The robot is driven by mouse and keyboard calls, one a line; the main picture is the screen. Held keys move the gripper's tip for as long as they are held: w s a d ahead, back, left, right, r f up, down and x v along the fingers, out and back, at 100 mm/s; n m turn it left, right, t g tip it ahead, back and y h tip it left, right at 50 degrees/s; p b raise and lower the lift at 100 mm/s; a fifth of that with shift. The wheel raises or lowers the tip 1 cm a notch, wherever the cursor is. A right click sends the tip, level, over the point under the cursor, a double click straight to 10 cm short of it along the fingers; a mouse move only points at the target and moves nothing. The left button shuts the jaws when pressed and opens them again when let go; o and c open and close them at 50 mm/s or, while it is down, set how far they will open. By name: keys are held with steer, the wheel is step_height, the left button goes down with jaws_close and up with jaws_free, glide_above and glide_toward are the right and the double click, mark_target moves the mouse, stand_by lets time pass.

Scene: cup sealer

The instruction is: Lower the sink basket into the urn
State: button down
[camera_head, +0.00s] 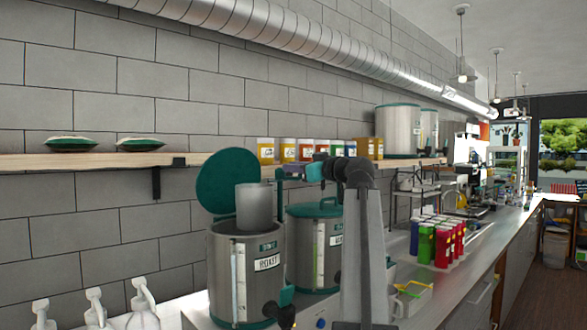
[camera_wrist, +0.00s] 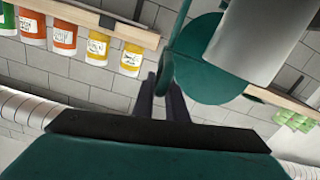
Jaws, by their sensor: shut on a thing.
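The sink basket (camera_head: 256,208) is a plain grey cylinder. It stands upright over the open mouth of the front steel urn (camera_head: 216,265); its lower end overlaps the rim, and I cannot tell how deep it reaches. My gripper (camera_head: 282,175) is at the right of the basket's top, shut on the basket's green handle. In the wrist view, my gripper's dark fingers (camera_wrist: 163,92) close on the green handle (camera_wrist: 167,66), with the basket (camera_wrist: 262,42) at upper right. The urn's round green lid (camera_head: 224,178) is raised behind the basket, and it also shows in the wrist view (camera_wrist: 200,75).
A second urn (camera_head: 306,225) with its green lid closed stands just right. A wall shelf (camera_head: 105,161) with jars (camera_head: 289,150) runs behind. White bottles (camera_head: 143,300) stand at lower left. Colored canisters (camera_head: 443,245) stand farther right on the counter.

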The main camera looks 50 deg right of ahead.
step_height(320, 180, down, 14)
steer(key=b, duration=1)
steer(key=shift+r, duration=0.2)
steer(key=c, duration=1.8)
jaws_free()
steer(key=shift+s, duration=0.15)
steer(key=s, duration=0.4)
steer(key=s+b, duration=0.1)
steer(key=s, duration=0.4)
steer(key=s+a+b, duration=0.1)
steer(key=s, duration=0.3)
steer(key=shift+s, duration=0.25)
steer(key=shift+s, duration=0.1)
